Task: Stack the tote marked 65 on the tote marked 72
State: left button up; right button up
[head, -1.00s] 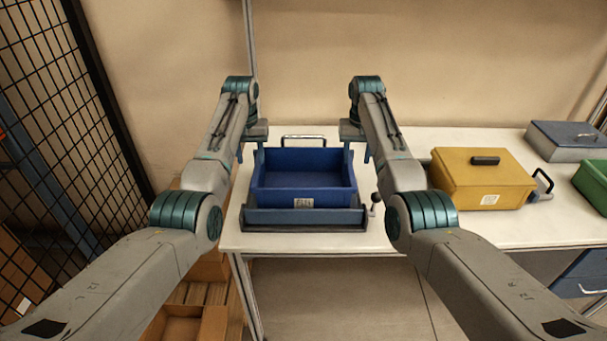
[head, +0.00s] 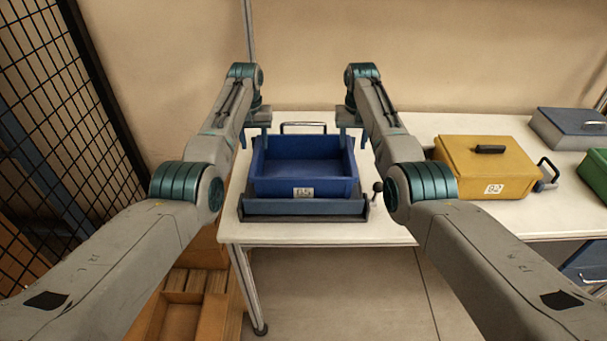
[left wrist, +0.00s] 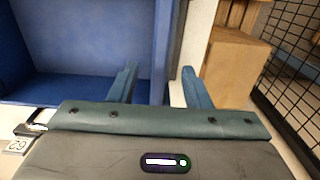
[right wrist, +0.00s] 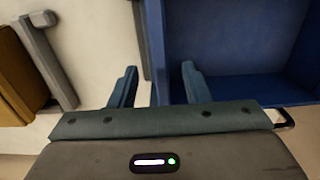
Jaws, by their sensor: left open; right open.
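A blue open tote (head: 303,187) stands near the front of the table in the head view; its small label seems to read 65. It looks empty. My left gripper (head: 255,141) is open at its left wall, and my right gripper (head: 351,141) is open at its right wall. In the left wrist view the tote's wall (left wrist: 162,50) lies between the left fingers (left wrist: 160,88). In the right wrist view its wall (right wrist: 156,45) lies between the right fingers (right wrist: 157,88). I see no tote marked 72.
The tote sits in a low blue-grey holder (head: 303,208) with a knobbed lever (head: 377,187) at its right. A grey-blue case (head: 572,130) and a green box (head: 596,170) are further right. A mesh fence (head: 45,130) is at left.

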aim_at(256, 154)
pick_arm(q)
notch_tip(256, 154, down, 4)
jog(key=shift+s+f, duration=0.15)
jog(key=shift+f, duration=0.1)
pick_arm(e)
notch_tip(256, 154, down, 4)
jog(key=shift+s+f, duration=0.15)
jog(key=shift+f, duration=0.1)
pick_arm(q)
jog(key=shift+f, duration=0.4)
pick_arm(e)
jog(key=shift+f, duration=0.4)
pick_arm(q)
jog(key=shift+c, duration=0.2)
pick_arm(e)
jog(key=shift+c, duration=0.2)
pick_arm(q)
grip_shut()
pick_arm(e)
grip_shut()
pick_arm(q)
jog(key=shift+r, duration=0.1)
pick_arm(e)
jog(key=shift+r, duration=0.1)
